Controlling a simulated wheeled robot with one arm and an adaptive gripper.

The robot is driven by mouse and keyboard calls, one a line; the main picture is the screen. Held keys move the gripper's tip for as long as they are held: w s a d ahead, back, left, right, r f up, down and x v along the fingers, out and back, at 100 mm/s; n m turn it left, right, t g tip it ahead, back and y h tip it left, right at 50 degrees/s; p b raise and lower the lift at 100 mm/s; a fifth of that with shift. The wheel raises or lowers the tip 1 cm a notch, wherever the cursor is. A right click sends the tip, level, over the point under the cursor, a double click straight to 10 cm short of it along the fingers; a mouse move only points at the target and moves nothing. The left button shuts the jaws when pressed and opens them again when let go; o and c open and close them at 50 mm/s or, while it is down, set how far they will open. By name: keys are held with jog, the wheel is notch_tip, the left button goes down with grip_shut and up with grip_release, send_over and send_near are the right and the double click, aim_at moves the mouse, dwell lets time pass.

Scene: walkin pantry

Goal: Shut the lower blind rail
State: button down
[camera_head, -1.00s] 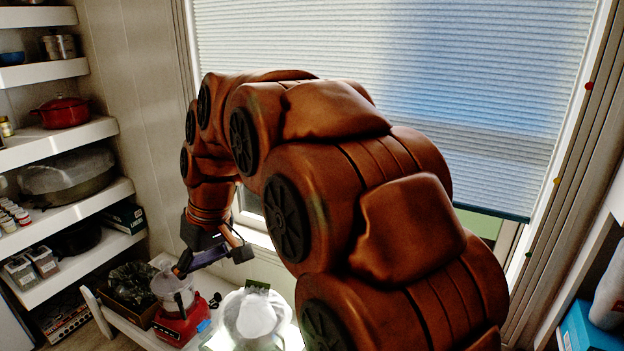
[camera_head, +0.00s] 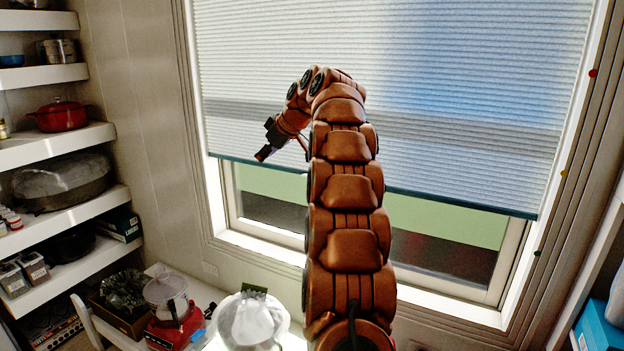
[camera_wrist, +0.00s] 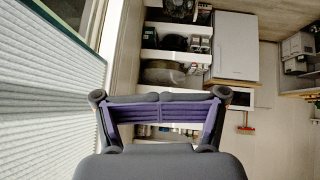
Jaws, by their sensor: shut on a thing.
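The pale pleated blind (camera_head: 430,80) hangs over the window, and its dark teal lower rail (camera_head: 440,202) crosses above the sill with a strip of window bare below. My gripper (camera_head: 262,155) is in front of the rail's left part in the head view. It points down and left; whether it touches the rail cannot be told.
Shelves with a red pot (camera_head: 60,116) and a covered roaster (camera_head: 62,182) stand at the left. A red food processor (camera_head: 172,325) and a clear bowl (camera_head: 252,320) are on the low bench under the window. Wall and trim frame the window.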

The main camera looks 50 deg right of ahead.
jog(key=s+d+f+n+t+h+b, duration=0.1)
jog(key=s+d+b, duration=0.1)
jog(key=d, duration=0.7)
jog(key=s+d+f+n+t+h+b, duration=0.1)
jog(key=s+d+n+h+b, duration=0.15)
jog(key=d, duration=0.75)
jog(key=p, duration=0.5)
send_over(307, 176)
jog(key=s+a, duration=0.2)
jog(key=s, duration=0.1)
notch_tip(307, 176, down, 6)
jog(key=f, duration=0.1)
jog(key=d+f+y, duration=0.1)
jog(key=f, duration=0.1)
jog(key=shift+d+m, duration=0.1)
jog(key=shift+m, duration=0.25)
jog(key=shift+w+d+f, duration=0.15)
jog(key=shift+d+f, duration=0.05)
jog(key=shift+f, duration=0.15)
jog(key=shift+f, duration=0.25)
